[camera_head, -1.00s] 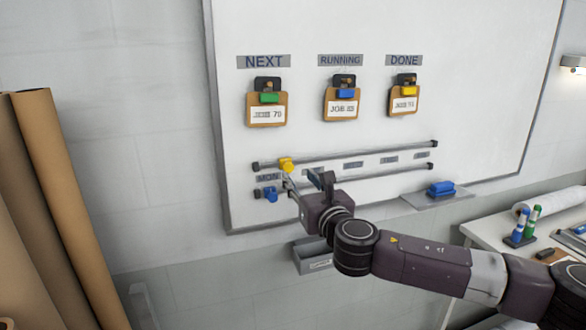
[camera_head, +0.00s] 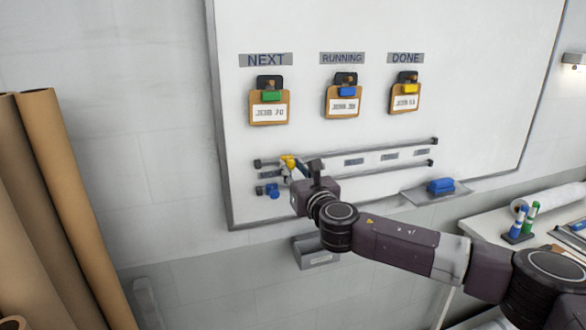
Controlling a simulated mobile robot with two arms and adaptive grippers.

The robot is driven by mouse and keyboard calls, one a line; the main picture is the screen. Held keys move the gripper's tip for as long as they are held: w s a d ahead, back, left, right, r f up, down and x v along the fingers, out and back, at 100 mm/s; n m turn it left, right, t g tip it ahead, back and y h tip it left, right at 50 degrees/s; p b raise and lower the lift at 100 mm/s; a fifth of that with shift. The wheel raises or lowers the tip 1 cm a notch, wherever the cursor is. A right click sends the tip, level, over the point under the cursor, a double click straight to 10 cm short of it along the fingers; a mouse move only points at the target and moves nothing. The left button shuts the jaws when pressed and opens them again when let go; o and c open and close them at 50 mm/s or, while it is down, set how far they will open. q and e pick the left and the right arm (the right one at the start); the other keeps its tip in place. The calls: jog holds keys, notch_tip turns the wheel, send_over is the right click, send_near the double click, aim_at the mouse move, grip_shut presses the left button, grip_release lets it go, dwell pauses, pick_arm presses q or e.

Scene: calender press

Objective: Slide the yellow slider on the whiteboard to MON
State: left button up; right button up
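The yellow slider (camera_head: 288,160) sits on the upper rail (camera_head: 380,151) near its left end, slightly right of the small MON label (camera_head: 269,174) below it. The whiteboard (camera_head: 460,70) carries both rails. My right gripper (camera_head: 303,166) is at the yellow slider, its fingers apart. One finger lies just below or over the slider's lower edge and the other stands to its right. Whether they touch the slider cannot be told. The gripper hides the label right of MON. My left gripper is not in view.
A blue slider (camera_head: 272,190) sits on the lower rail close to my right gripper. Job cards hang above. A tray with a blue eraser (camera_head: 440,186) is at the right, and a grey box (camera_head: 315,252) is below the board. Brown rolls (camera_head: 62,190) stand at the left.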

grip_shut()
jog(key=a, duration=0.1)
jog(key=s+a, duration=0.1)
jog(key=a, duration=0.2)
jog(key=shift+s+a+p, duration=0.3)
jog(key=shift+a+p, duration=0.05)
jog(key=shift+p, duration=0.05)
jog(key=shift+o, duration=1.3)
grip_release()
jog(key=shift+o, duration=1.2)
jog(key=shift+a, duration=0.15)
jog(key=v, duration=1.2)
